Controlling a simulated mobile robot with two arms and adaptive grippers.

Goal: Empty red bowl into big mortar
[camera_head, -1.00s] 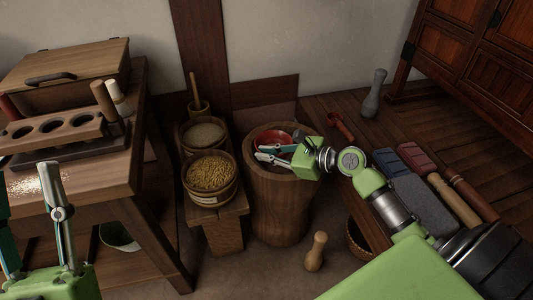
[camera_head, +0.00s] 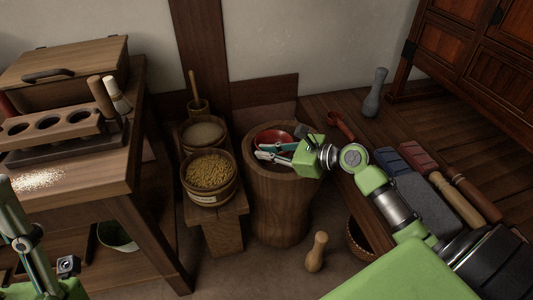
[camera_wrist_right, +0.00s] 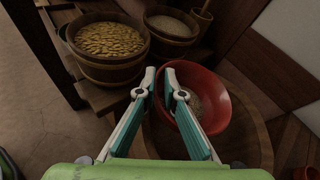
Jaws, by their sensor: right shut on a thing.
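The red bowl (camera_head: 272,138) is at the mouth of the big wooden mortar (camera_head: 281,205). In the right wrist view the bowl (camera_wrist_right: 219,92) is tilted, with some pale grainy stuff inside, above or within the mortar's rim (camera_wrist_right: 262,140). My right gripper (camera_wrist_right: 170,80) is shut on the bowl's near rim; in the head view this gripper (camera_head: 262,152) reaches in from the right. My left gripper is only partly in view at the lower left edge of the head view, and its fingertips are cut off.
A bucket of golden grain (camera_head: 210,172) and a bucket of paler grain (camera_head: 203,134) stand on a wooden bench left of the mortar. A table (camera_head: 100,187) is at left.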

